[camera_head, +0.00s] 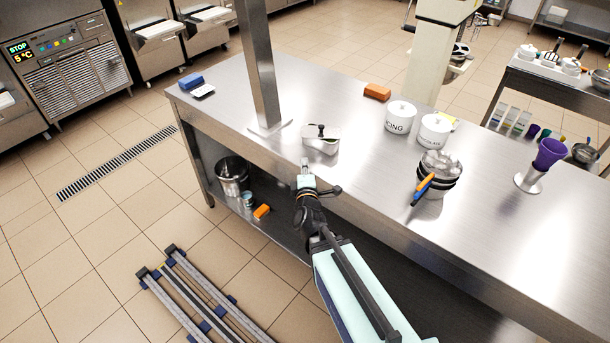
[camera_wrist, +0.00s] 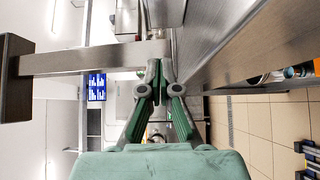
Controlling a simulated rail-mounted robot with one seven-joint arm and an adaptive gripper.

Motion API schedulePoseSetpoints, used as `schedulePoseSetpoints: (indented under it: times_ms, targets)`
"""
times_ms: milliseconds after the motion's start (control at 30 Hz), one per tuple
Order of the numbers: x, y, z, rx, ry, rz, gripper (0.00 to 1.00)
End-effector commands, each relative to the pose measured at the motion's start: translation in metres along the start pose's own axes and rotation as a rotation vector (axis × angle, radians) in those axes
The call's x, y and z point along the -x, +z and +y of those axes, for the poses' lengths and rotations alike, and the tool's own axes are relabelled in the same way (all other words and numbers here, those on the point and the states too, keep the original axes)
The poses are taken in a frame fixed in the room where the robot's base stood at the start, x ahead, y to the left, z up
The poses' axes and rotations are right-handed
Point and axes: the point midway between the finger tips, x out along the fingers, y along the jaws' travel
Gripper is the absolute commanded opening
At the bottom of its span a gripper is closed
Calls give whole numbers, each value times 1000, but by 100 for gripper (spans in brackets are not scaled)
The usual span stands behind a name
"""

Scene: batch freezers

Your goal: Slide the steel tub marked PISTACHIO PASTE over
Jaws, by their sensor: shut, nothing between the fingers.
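A small steel tub (camera_head: 321,145) with a black knob on its lid stands on the steel worktop near its front edge, just right of the post. I cannot read any marking on it. My gripper (camera_head: 305,163) is at the front edge of the worktop, in front of the tub and slightly to its left. A small gap seems to separate them. In the wrist view the fingers of my gripper (camera_wrist: 160,66) are together with nothing between them. I cannot make out the tub clearly in that view.
A steel post (camera_head: 262,70) rises from the worktop (camera_head: 330,95) left of the tub. White pots (camera_head: 400,117) and stacked bowls (camera_head: 437,172) stand to the right. The worktop left of the post is mostly clear.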

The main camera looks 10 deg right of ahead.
Motion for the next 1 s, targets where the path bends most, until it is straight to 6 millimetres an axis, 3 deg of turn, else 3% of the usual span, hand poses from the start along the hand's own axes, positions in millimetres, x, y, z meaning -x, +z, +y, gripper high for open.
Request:
schedulePoseSetpoints:
  times_ms: [33, 300, 600, 1000]
  targets:
    - [-18, -1, 3, -1, 0, -1, 0]
    - [-69, -1, 4, -1, 1, -1, 0]
    - [-88, 25, 3, 0, 0, 0, 0]
    - [-90, 28, 2, -1, 0, 1, 0]
